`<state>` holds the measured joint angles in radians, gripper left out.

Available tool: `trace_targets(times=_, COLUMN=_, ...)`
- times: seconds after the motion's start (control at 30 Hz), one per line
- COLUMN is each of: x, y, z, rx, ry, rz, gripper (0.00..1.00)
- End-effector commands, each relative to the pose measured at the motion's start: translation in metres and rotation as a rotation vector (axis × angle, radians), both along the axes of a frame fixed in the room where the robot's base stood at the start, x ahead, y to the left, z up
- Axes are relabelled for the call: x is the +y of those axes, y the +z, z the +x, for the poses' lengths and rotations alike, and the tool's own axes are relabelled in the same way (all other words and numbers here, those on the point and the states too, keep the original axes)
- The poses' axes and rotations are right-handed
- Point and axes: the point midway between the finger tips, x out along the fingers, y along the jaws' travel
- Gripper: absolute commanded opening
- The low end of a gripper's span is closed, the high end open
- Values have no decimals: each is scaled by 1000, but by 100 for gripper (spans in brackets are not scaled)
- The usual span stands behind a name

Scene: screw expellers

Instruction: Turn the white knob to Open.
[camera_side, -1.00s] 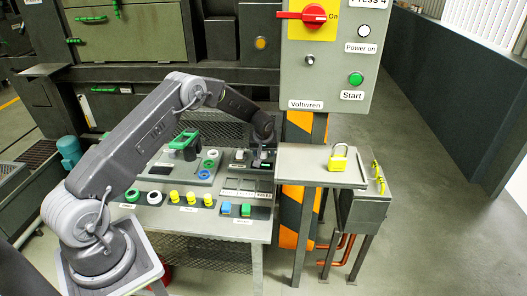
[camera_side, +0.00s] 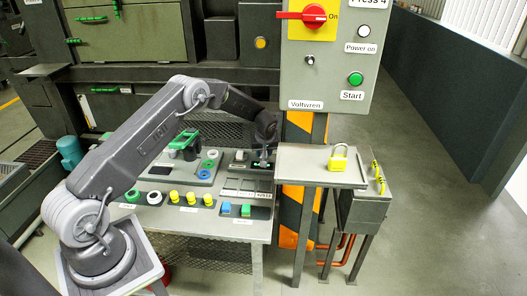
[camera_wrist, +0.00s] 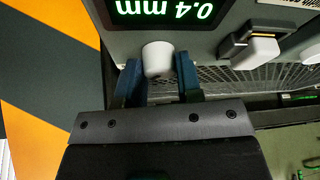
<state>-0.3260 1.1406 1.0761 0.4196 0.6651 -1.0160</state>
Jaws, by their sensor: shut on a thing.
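A white knob (camera_wrist: 158,60) sits just below a small lit display (camera_wrist: 160,10) in the wrist view. My gripper (camera_wrist: 159,76) has one blue finger on each side of the knob and is shut on it. In the side view my gripper (camera_side: 263,156) is at the back right of the grey control table, in front of the same small display (camera_side: 262,165). The knob cannot be made out there. No Open mark is legible in either view.
A black lever switch with a white end (camera_wrist: 255,50) is beside the knob. The grey table (camera_side: 215,226) carries yellow knobs (camera_side: 190,198), blue and green buttons and a green handle (camera_side: 184,139). A side shelf with a yellow padlock (camera_side: 338,158) stands to the right.

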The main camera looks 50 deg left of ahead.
Motion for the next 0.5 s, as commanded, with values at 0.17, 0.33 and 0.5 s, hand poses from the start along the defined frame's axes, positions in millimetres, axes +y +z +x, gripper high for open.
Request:
trace_targets(times=0.17, x=-1, y=-1, z=1, rx=1, ry=154, rz=0, gripper=9)
trace_targets(times=0.33, x=-1, y=-1, z=2, rx=0, ry=317, rz=1, gripper=9)
trace_targets(times=0.5, x=-1, y=-1, z=2, rx=2, ry=479, rz=1, gripper=9)
